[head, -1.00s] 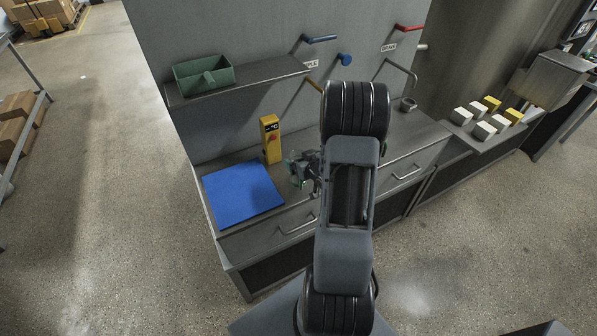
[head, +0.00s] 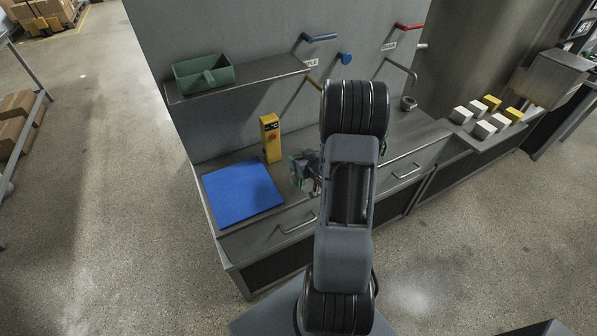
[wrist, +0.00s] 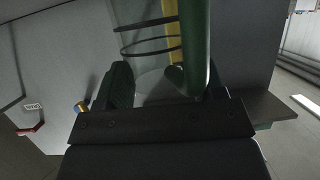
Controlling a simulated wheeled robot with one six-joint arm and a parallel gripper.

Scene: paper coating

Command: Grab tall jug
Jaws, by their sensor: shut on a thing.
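The tall jug (wrist: 145,42) shows in the wrist view as a clear body with dark rings and a thick green handle (wrist: 197,45) on its right. My gripper (wrist: 165,90) is shut on the jug, with one dark finger on each side; the exact contact points are hard to make out. In the head view my gripper (head: 304,172) is small, over the grey counter just right of the blue mat. My arm covers part of that area, and the jug is barely distinguishable there.
The blue mat (head: 242,193) lies on the counter (head: 226,237), with a yellow box with a red button (head: 270,138) behind it. A shelf (head: 245,80) holding a green tray (head: 203,75) overhangs. Coloured handles, including a blue one (head: 320,38), project from the wall. White and yellow blocks (head: 484,130) stand right.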

